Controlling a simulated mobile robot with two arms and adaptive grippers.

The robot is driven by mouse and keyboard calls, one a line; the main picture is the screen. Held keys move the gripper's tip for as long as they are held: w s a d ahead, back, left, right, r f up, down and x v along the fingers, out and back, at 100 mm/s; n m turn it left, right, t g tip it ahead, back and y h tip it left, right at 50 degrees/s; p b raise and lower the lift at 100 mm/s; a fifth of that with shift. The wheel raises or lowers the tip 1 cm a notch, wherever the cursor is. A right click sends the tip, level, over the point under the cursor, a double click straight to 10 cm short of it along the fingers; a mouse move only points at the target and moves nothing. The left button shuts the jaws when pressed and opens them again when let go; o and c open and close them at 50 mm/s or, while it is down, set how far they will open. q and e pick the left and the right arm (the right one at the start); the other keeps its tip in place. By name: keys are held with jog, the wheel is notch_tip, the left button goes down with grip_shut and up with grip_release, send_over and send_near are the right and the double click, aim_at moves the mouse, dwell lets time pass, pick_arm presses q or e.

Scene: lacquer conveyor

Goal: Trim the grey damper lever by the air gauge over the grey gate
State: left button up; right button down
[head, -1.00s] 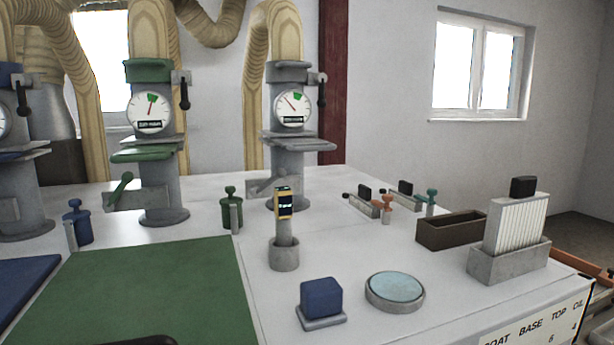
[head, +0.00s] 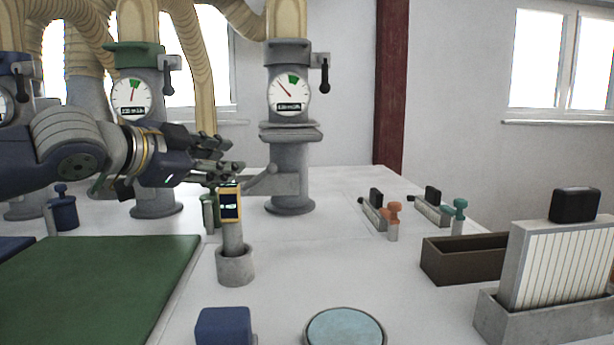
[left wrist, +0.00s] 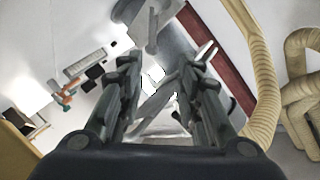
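The grey column (head: 289,180) carries a round white air gauge (head: 289,93); its needle points up-left, left of the green sector. Below it is the grey gate (head: 291,132), a flat plate. A dark-handled lever (head: 325,76) hangs beside the gauge, handle down. A grey lever (head: 262,178) slants up-right at the column's lower left. I cannot tell which one is named the damper lever. My left gripper (head: 228,161) points right, just left of the grey lever, with no contact visible. In the left wrist view its fingers (left wrist: 160,80) stand apart. My right gripper is not in view.
A grey holder with a yellow meter (head: 229,204) stands below my left gripper. The green column (head: 140,85) is behind my left arm. A blue block (head: 224,327), a round dish (head: 345,332) and a brown box (head: 462,260) stand on the white table (head: 310,265).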

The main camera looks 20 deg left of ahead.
aim_at(262, 174)
pick_arm(q)
jog(key=x, duration=0.3)
jog(key=f+x, duration=0.1)
jog(key=x, duration=0.5)
jog(key=shift+s+f, duration=0.15)
jog(key=shift+f, duration=0.15)
jog(key=shift+x, duration=0.9)
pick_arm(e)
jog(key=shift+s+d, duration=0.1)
pick_arm(q)
jog(key=shift+c, duration=0.4)
grip_shut()
jog(key=shift+a+r, duration=0.1)
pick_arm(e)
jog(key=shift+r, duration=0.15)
